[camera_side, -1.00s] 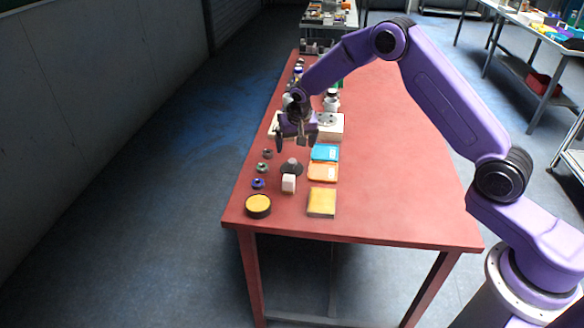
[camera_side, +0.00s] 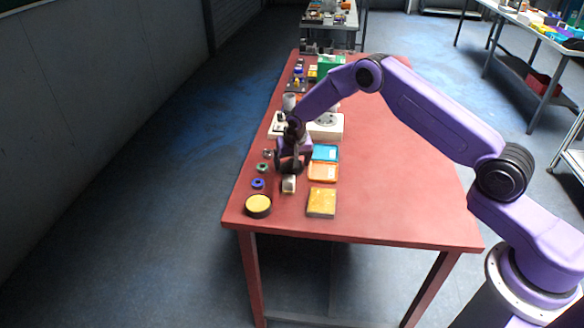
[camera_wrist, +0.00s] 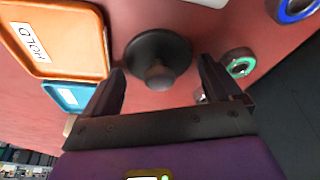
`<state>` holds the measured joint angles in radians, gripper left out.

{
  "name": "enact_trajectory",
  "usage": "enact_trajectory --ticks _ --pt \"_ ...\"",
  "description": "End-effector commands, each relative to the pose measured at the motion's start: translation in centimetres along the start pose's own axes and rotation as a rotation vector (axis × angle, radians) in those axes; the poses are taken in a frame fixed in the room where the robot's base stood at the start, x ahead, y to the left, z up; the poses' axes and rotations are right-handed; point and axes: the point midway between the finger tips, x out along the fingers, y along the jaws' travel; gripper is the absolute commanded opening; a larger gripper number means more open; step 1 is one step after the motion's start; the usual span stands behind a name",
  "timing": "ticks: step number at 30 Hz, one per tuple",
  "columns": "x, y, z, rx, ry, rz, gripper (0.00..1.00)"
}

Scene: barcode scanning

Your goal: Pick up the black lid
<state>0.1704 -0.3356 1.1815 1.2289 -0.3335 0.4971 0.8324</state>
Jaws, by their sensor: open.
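The black lid (camera_wrist: 158,47) is a round dark disc with a knob on top, lying on the red table. In the wrist view it sits between and just beyond the fingertips of my gripper (camera_wrist: 160,70). The two fingers are apart, one on each side of the knob, with nothing held. In the side view my gripper (camera_side: 292,162) is low over the table and largely hides the lid. I cannot tell whether the fingers touch it.
A small white block (camera_side: 289,184) stands just in front of the gripper. Orange (camera_side: 322,172) and blue (camera_side: 325,153) trays lie close on the right. Green (camera_side: 262,169) and blue (camera_side: 257,184) rings lie left, near the table edge. The table's right side is clear.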

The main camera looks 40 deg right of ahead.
Motion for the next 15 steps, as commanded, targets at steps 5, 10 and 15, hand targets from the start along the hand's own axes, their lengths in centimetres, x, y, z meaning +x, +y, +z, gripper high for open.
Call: enact_trajectory --ticks 5,10,15 --pt "0.01 0.02 -0.01 0.0 0.0 0.0 0.92" --pt "0.0 0.02 0.0 0.0 0.0 0.0 0.49" --pt "-0.02 0.02 -0.01 0.0 0.0 0.0 0.49"
